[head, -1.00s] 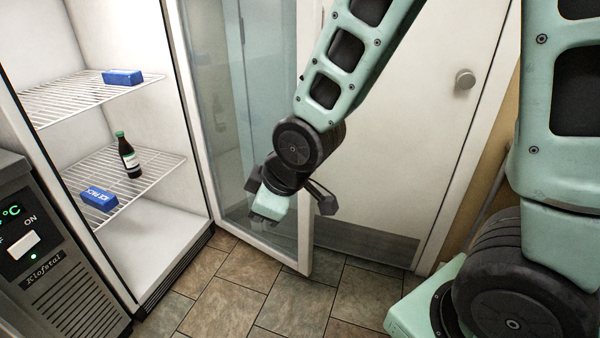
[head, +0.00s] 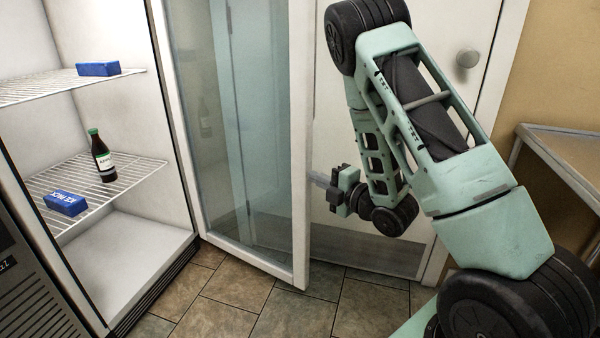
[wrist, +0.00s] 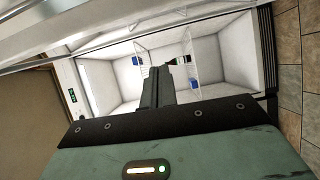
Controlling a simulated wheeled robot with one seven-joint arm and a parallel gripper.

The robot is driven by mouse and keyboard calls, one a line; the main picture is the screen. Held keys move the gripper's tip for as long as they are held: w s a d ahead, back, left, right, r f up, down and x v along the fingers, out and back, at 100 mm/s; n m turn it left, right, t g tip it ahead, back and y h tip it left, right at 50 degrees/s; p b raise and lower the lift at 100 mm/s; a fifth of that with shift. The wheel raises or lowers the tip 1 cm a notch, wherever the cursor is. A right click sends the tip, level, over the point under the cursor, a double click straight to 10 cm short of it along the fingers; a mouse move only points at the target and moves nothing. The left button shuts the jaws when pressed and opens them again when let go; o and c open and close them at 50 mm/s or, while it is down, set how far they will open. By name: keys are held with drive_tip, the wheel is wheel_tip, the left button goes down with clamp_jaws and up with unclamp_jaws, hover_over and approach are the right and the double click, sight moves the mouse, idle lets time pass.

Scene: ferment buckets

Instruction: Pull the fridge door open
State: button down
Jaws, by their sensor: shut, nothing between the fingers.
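The fridge door (head: 301,150), glass in a white frame, stands swung wide open to the right of the fridge cabinet (head: 172,215). My gripper (head: 315,180) is just right of the door's free edge in the head view, its fingers pointing left towards the frame. The fingers are shut and empty. Their tips lie close to the edge or partly behind it; I cannot tell whether they touch. In the wrist view the dark fingers (wrist: 156,88) point towards the bright fridge interior (wrist: 215,85). No door handle shows clearly.
Inside the fridge, a dark bottle (head: 103,160) and a blue ice pack (head: 65,203) are on the lower wire shelf; another blue pack (head: 98,69) is above. A white room door (head: 430,50) stands behind my arm. A table (head: 560,140) is at right. The tiled floor (head: 235,300) is clear.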

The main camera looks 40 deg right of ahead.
sight(300, 159)
drive_tip(key=w, duration=0.3)
drive_tip(key=w+b, duration=0.1)
drive_tip(key=w, duration=0.3)
drive_tip(key=w+d, duration=0.1)
drive_tip(key=w, duration=0.2)
drive_tip(key=shift+w, duration=0.25)
drive_tip(key=shift+w+d, duration=0.35)
drive_tip(key=shift+d, duration=0.25)
drive_tip(key=w+d+n+y+b, duration=0.1)
drive_tip(key=w+d, duration=0.2)
drive_tip(key=d, duration=0.4)
drive_tip(key=w+d+y+b, duration=0.1)
drive_tip(key=w+d+b, duration=0.1)
drive_tip(key=w+d, duration=0.2)
drive_tip(key=d, duration=0.3)
drive_tip(key=shift+n, duration=0.4)
drive_tip(key=shift+a, duration=0.1)
